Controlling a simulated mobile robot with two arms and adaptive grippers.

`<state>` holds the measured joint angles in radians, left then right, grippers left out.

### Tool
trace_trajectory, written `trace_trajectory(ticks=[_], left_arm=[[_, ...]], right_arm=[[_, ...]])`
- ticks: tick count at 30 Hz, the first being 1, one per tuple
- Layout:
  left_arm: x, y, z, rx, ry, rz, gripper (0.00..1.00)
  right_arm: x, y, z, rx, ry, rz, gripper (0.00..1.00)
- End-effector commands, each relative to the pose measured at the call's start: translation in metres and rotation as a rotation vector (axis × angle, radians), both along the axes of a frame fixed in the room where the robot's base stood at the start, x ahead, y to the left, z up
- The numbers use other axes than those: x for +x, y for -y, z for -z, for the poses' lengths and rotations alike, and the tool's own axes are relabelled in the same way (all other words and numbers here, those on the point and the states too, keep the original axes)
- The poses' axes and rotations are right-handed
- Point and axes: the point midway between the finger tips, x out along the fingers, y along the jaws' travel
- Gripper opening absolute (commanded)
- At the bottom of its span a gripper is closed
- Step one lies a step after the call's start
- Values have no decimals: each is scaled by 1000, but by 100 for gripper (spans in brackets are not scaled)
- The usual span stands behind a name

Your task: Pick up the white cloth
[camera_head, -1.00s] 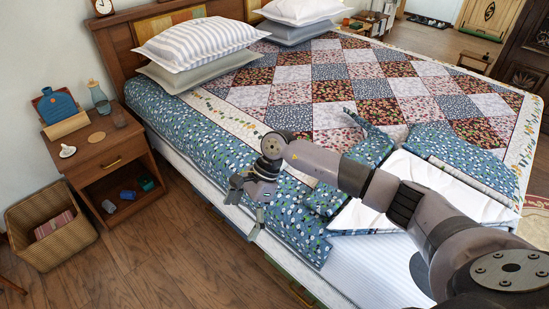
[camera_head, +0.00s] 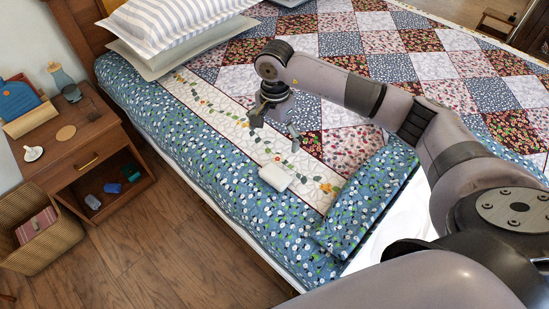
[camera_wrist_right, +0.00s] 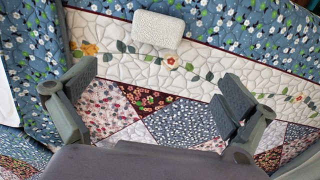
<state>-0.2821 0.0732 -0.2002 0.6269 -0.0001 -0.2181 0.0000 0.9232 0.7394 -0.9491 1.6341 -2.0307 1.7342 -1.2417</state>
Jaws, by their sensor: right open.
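A small white folded cloth (camera_head: 275,177) lies flat on the patchwork bed cover, at the edge between the cream floral border and the blue floral strip. It also shows at the top of the right wrist view (camera_wrist_right: 158,29). My right gripper (camera_head: 275,131) is open and empty above the bed, beyond the cloth in the head view. In the right wrist view, its spread fingers (camera_wrist_right: 158,88) have only quilt between them, and the cloth lies ahead of them, apart from both. My left gripper is not in view.
The bed (camera_head: 210,135) has striped and grey pillows (camera_head: 175,30) at its head. A folded blue cover (camera_head: 370,195) lies right of the cloth.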

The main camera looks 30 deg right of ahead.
Motion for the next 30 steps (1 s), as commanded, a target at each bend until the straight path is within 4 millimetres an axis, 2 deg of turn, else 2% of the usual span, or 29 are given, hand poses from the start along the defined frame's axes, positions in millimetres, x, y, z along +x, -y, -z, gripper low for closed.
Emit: trace_trajectory(ticks=[4, 12, 18, 24, 30], left_arm=[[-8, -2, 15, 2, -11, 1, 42], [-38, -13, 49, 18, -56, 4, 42], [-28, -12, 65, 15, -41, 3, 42], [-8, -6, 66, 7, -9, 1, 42], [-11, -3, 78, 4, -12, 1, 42]], right_arm=[[-1, -1, 24, 1, -3, 0, 100], [-2, -1, 85, 3, -3, 1, 100], [-2, -1, 116, 1, -2, 0, 100], [-1, -1, 124, 3, 0, 0, 100], [-4, -1, 148, 4, -4, 0, 100]])
